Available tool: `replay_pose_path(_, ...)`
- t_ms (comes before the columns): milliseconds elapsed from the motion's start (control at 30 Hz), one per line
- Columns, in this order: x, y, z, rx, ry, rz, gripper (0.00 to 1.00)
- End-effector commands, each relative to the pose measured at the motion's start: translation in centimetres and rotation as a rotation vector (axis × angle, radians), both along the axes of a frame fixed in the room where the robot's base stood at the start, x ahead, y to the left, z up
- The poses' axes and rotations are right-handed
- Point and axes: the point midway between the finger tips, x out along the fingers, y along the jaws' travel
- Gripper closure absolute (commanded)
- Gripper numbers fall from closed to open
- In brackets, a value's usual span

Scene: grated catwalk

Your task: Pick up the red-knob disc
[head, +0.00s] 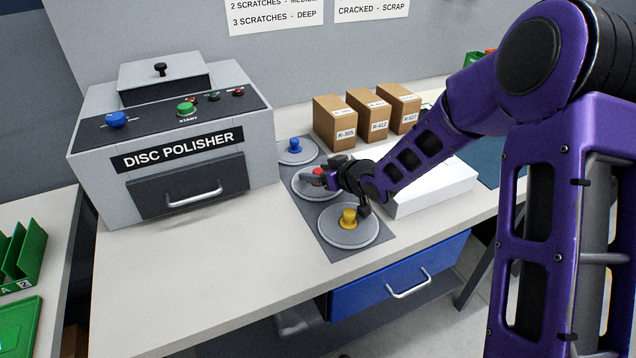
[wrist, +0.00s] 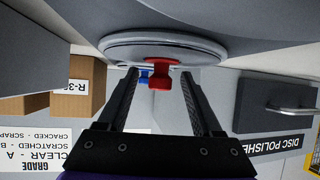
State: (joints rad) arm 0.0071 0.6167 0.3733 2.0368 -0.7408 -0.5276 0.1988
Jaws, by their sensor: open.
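The red-knob disc (head: 300,188) is the middle one of three grey discs in a row on a dark mat (head: 302,211). My gripper (head: 323,190) is at this disc, coming from the right, with its fingers around the red knob. In the wrist view the red knob (wrist: 159,76) stands between the tips of my open fingers (wrist: 160,82), with the grey disc (wrist: 205,47) just beyond them. I cannot tell whether either finger touches the knob. My gripper partly hides the knob and the disc's right side in the head view.
A blue-knob disc (head: 290,156) lies behind and a yellow-knob disc (head: 336,234) in front. The disc polisher (head: 90,165) stands left. Several cardboard boxes (head: 335,123) stand behind, and a white box (head: 425,192) is right. The bench is clear at front left.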

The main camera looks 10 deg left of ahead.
Motion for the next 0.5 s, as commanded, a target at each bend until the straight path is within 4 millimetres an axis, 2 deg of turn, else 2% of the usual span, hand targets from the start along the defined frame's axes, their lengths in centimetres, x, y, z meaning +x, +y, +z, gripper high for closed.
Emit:
replay_pose_path(67, -0.01, -0.02, 0.02, 0.000, 0.000, 0.000, 0.33)
replay_pose_path(433, -0.02, -0.03, 0.04, -0.001, -0.001, 0.000, 1.00)
replay_pose_path(500, -0.02, -0.04, 0.05, -0.001, -0.001, 0.000, 1.00)
